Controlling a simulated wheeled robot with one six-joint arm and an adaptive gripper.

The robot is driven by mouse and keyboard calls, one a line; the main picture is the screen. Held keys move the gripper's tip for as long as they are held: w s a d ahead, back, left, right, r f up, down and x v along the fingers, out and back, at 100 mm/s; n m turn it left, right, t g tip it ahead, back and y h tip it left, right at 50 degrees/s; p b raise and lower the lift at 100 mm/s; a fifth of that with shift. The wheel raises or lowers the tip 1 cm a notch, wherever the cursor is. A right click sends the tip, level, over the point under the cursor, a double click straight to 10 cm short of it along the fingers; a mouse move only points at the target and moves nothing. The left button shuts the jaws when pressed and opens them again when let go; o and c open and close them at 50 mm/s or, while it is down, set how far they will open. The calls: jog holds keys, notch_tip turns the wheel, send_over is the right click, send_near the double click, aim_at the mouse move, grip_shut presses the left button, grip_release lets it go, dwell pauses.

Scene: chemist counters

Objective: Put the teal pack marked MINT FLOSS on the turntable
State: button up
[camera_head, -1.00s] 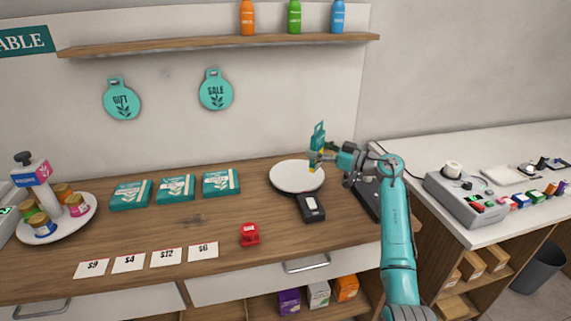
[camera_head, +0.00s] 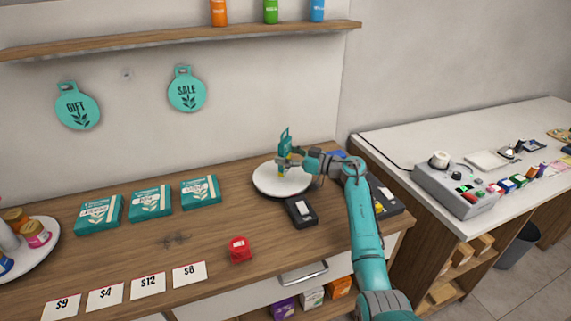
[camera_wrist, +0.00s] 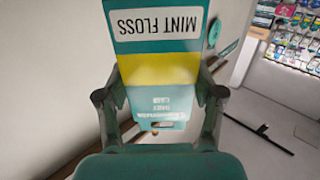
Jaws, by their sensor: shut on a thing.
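The teal pack marked MINT FLOSS (camera_wrist: 155,62) fills the middle of the wrist view, its label upside down there, with a yellow band below the label. My gripper (camera_wrist: 160,105) is shut on it, one finger on each side. In the head view the pack (camera_head: 284,142) is upright in my gripper (camera_head: 288,160), over the back half of the turntable (camera_head: 268,187). The turntable is a round white disc, with nothing else seen on it. Whether the pack's lower end touches the disc I cannot tell.
A black device (camera_head: 301,212) stands just in front of the turntable. A red dispenser (camera_head: 240,250), price cards (camera_head: 148,286) and several teal boxes (camera_head: 151,203) lie to the left. A wall shelf (camera_head: 180,38) runs above. Bare wood lies left of the turntable.

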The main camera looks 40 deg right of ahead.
jog(key=shift+f, duration=1.6)
jog(key=shift+f, duration=0.15)
jog(key=o, duration=1.1)
